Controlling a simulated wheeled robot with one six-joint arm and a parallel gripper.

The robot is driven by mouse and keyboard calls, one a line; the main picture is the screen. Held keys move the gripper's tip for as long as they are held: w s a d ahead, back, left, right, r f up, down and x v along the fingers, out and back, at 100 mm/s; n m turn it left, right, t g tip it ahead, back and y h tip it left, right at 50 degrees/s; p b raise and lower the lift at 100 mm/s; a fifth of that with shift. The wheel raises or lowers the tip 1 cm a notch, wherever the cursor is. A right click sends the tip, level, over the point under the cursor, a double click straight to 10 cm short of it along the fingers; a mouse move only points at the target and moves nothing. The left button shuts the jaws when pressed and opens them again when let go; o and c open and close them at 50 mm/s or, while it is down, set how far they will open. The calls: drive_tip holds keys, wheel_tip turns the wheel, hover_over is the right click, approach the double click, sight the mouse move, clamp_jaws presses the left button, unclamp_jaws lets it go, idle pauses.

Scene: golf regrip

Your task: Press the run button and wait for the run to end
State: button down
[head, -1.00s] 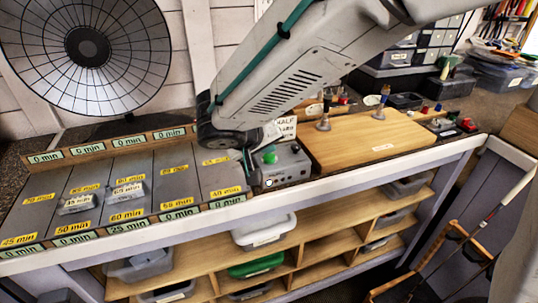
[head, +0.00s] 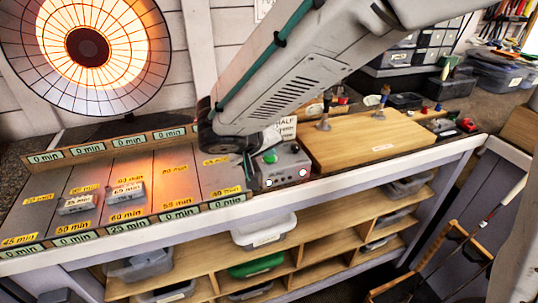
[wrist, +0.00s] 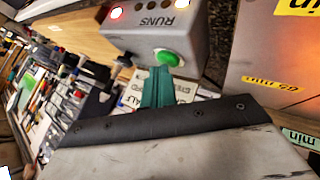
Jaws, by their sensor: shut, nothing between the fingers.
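The grey run box (head: 283,170) stands on the bench right of the timed lanes, its green button (head: 269,157) on its left part. In the wrist view the box (wrist: 190,38) reads "RUNS", with the green button (wrist: 168,57) near its edge and two lit lamps, one red and one white. My gripper (wrist: 157,82) is shut and empty, its teal fingertips close beside the button; I cannot tell whether they touch it. In the head view my wrist hides part of the gripper. The round heater (head: 87,46) glows bright orange.
Two small grey trays, one (head: 76,204) and another (head: 125,193), sit on the lanes between yellow minute labels. A wooden board (head: 370,138) with metal posts lies right of the box. Shelves with bins are under the bench.

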sight(267, 160)
drive_tip(key=shift+r, duration=0.95)
drive_tip(key=shift+r, duration=2.5)
